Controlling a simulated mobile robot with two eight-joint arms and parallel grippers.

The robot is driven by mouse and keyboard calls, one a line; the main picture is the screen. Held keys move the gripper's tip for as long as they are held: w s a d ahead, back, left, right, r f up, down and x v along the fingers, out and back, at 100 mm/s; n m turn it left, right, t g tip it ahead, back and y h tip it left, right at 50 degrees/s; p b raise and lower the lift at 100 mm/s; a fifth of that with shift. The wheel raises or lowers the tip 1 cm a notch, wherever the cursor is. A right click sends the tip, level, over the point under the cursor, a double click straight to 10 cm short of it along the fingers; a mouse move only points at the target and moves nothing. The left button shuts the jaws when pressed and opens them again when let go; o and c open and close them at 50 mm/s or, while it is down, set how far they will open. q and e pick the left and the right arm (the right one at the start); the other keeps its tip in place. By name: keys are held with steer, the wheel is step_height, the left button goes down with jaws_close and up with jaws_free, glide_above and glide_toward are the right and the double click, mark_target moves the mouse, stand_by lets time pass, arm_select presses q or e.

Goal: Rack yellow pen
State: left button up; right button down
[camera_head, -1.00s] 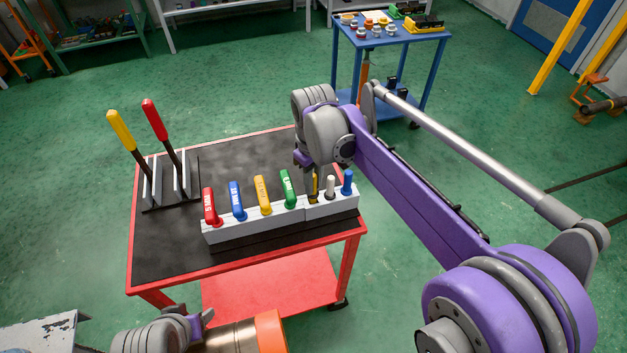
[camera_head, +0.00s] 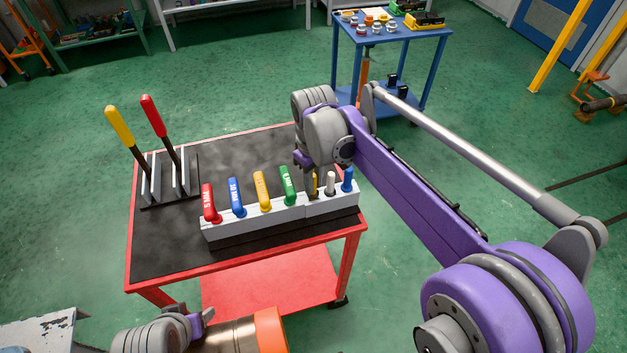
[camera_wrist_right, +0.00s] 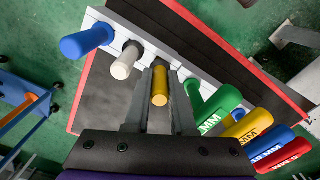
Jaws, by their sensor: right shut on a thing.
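The yellow pen (camera_wrist_right: 160,88) stands in the white rack block between the white pen (camera_wrist_right: 125,62) and the green hex key. In the head view only a bit of the yellow pen (camera_head: 317,181) shows behind my right gripper's fingers. My right gripper (camera_head: 311,188) is down at the rack and shut on the yellow pen. The rack block (camera_head: 333,206) also holds a blue pen (camera_head: 348,178) at its right end. How deep the yellow pen sits is hidden. My left gripper (camera_head: 207,316) is low at the bottom edge; its fingertips are unclear.
Green, yellow, blue and red hex keys (camera_head: 262,192) stand in the longer white block to the left. Two levers with yellow and red handles (camera_head: 155,120) rise at the cart's back left. The red cart's black top (camera_head: 165,245) is clear at front left.

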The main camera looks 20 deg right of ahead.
steer(key=shift+w+f, duration=0.1)
steer(key=shift+f, duration=0.6)
stand_by(0.6)
steer(key=c, duration=0.7)
jaws_free()
steer(key=shift+r, duration=0.1)
step_height(320, 180, up, 8)
steer(key=p, duration=0.5)
